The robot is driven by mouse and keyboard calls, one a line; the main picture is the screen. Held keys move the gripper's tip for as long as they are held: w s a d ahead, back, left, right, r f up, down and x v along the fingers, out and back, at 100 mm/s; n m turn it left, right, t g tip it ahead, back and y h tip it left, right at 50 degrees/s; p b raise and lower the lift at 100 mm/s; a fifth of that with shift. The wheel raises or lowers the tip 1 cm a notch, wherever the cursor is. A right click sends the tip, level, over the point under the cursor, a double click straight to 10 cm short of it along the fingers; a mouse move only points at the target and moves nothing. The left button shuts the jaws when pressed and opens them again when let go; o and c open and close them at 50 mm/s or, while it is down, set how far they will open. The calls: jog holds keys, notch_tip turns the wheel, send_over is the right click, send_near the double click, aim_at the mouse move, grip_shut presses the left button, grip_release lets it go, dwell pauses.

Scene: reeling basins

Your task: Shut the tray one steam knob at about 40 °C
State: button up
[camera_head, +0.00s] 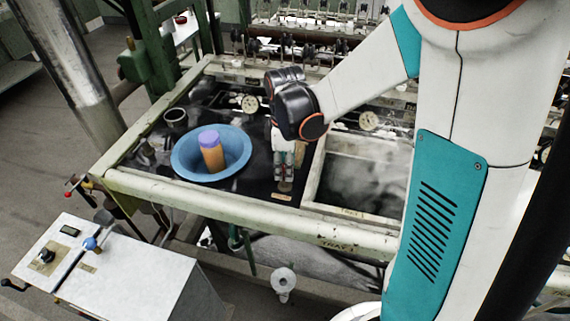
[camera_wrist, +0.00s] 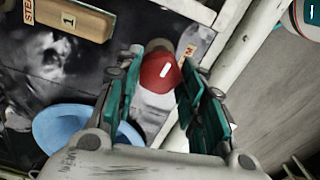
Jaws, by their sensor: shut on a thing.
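A red round knob (camera_wrist: 160,71) with a white mark on its top sits between my fingers in the wrist view. My gripper (camera_wrist: 163,85) is shut on it, a green-padded finger on either side. In the head view my gripper (camera_head: 284,172) points down at the dark deck between the blue bowl and the right basin, and the knob is mostly hidden there. No temperature reading is legible.
A blue bowl (camera_head: 183,165) with an orange, purple-lidded jar (camera_head: 211,152) stands left of my gripper. The tray's pale front rail (camera_head: 240,210) runs close in front. A hazy basin (camera_head: 355,185) lies right. A white control box (camera_head: 135,270) stands front left.

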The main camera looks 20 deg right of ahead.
jog(key=m, duration=0.8)
jog(key=shift+m+p, duration=0.3)
jog(key=shift+p, duration=0.1)
jog(key=m, duration=0.4)
jog(key=shift+m, duration=2.1)
jog(key=o, duration=1)
jog(key=shift+o, duration=0.2)
notch_tip(320, 180, up, 12)
